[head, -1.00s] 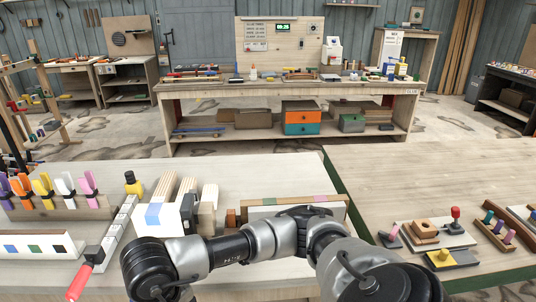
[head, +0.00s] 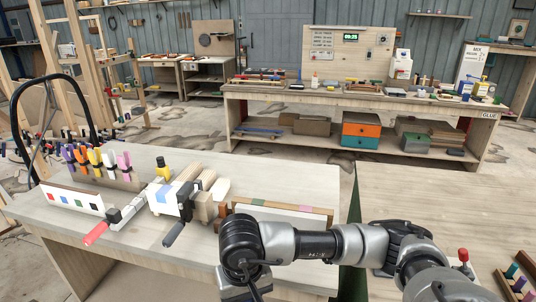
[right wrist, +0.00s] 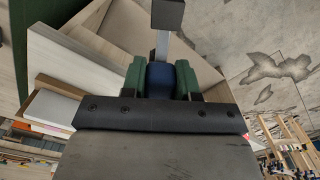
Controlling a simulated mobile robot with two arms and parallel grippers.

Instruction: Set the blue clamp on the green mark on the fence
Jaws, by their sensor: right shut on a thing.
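My right gripper (right wrist: 160,88) is shut on the dark blue handle (right wrist: 160,74) of a clamp, seen in the right wrist view. A grey bar (right wrist: 162,46) and a dark block (right wrist: 167,14) extend beyond the fingers. In the head view my right arm reaches in from the right and bends down at the front table edge; its fingers and the held clamp are out of frame. The fence-like strip (head: 284,208) stands behind that arm, with a green mark (head: 258,202) near its left end and a pink mark (head: 305,208) farther right. My left gripper is not in view.
Left of the strip are wooden strips (head: 193,176), a red-handled clamp (head: 96,233) and a dark-handled clamp (head: 173,233). Coloured spring clamps (head: 95,157) stand farther left, behind a white board with coloured squares (head: 72,199). A gap separates the two tables.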

